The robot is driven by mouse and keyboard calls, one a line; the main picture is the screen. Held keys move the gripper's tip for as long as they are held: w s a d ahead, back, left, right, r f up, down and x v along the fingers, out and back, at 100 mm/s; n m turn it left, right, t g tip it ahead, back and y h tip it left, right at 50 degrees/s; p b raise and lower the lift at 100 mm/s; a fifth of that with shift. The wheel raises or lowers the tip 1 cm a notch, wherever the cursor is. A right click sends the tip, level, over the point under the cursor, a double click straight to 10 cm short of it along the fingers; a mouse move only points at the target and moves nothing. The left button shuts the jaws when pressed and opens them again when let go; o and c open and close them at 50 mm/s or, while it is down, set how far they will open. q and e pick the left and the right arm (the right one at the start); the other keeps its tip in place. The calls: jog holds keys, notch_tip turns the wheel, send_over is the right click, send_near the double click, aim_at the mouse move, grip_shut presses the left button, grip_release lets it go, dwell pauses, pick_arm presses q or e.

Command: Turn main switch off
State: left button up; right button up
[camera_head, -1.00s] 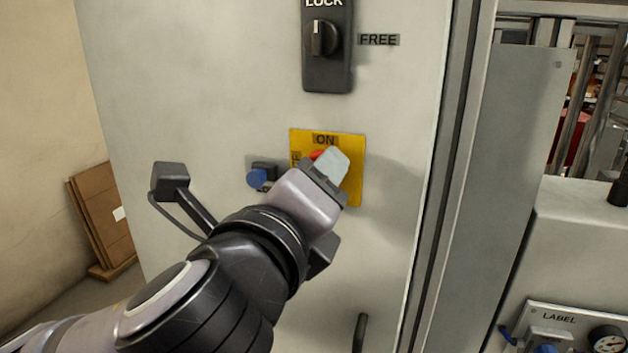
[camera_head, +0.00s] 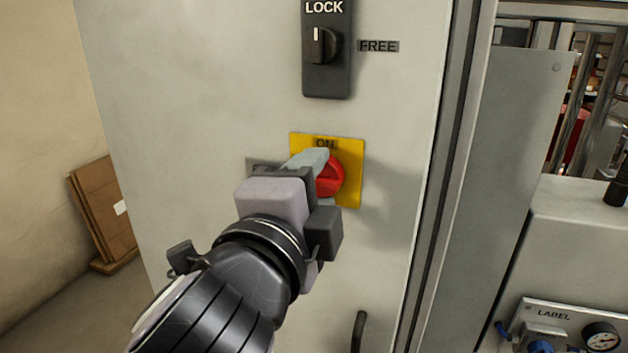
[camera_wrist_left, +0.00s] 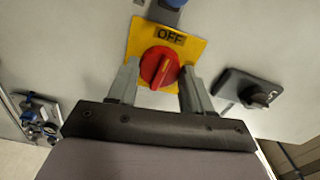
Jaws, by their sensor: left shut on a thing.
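The main switch is a red rotary knob (camera_head: 330,178) on a yellow plate (camera_head: 353,185) on the grey cabinet door. In the head view ON shows at the plate's top edge, and my gripper covers its left side. In the left wrist view the knob (camera_wrist_left: 160,67) stands between my fingers, with the OFF label (camera_wrist_left: 170,37) beyond it. My left gripper (camera_head: 314,172) is shut on the red knob, one finger on each side in the left wrist view (camera_wrist_left: 160,88). My right gripper is not in view.
A black LOCK/FREE selector (camera_head: 322,46) sits above the plate; it also shows in the left wrist view (camera_wrist_left: 247,88). A door handle (camera_head: 359,332) is below. A LABEL panel with a gauge (camera_head: 602,337) is at lower right. Cardboard (camera_head: 103,212) leans at left.

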pick_arm(q)
jog(key=shift+n, duration=0.4)
jog(key=o, duration=1)
jog(key=shift+o, duration=0.2)
jog(key=b+v, duration=0.1)
jog(key=v, duration=0.6)
